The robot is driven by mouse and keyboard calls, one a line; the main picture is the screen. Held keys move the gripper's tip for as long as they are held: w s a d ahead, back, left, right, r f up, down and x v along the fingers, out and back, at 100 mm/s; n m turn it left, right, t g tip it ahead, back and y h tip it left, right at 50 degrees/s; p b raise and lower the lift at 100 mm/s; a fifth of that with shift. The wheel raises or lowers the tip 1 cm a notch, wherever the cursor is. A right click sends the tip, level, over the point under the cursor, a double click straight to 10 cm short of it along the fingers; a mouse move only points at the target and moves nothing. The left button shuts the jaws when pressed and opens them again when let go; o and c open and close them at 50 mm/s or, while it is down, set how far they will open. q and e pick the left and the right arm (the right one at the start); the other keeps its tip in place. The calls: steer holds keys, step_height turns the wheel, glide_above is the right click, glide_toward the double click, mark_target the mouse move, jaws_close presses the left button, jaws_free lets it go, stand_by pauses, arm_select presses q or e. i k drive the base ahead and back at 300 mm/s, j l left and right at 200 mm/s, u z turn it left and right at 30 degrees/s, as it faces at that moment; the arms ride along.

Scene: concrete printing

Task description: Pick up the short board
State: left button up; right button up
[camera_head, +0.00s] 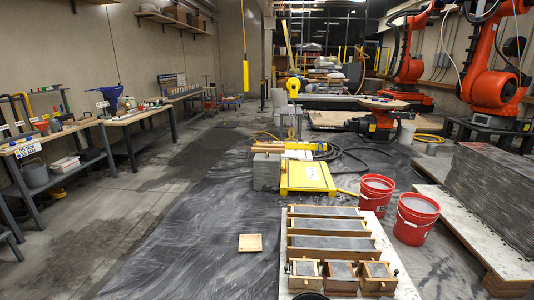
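A small, light wooden board (250,243), nearly square, lies flat on the dark plastic sheet on the floor, left of the mould table. Longer wooden pieces (296,146) lie across a grey concrete block (266,171) farther back. I cannot tell from this view which of these is the short board. Neither of my grippers shows in the head view.
A low white table (384,238) bears long filled moulds and small box moulds at front right. Two red buckets (376,192) (416,217) stand beyond it. A yellow platform (307,178) is mid-floor. Workbenches (140,115) line the left wall. The floor at left is clear.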

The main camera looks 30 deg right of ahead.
mark_target(258, 150)
steer(key=i+j, duration=0.35)
steer(key=i, duration=0.2)
steer(key=i+j, duration=0.35)
steer(key=i, duration=0.2)
steer(key=i+j, duration=0.35)
steer(key=i, duration=0.25)
steer(key=i+l+z, duration=0.1)
steer(key=i+z, duration=0.25)
steer(key=i, duration=1.8)
steer(key=i+z, duration=0.25)
steer(key=i, duration=0.25)
steer(key=i+z, duration=0.2)
steer(key=i, duration=0.3)
steer(key=i+j+z, duration=0.25)
steer(key=i, duration=0.25)
steer(key=i+j+z, duration=0.2)
steer(key=i, duration=0.25)
steer(key=i+j+z, duration=0.25)
steer(key=i, duration=0.25)
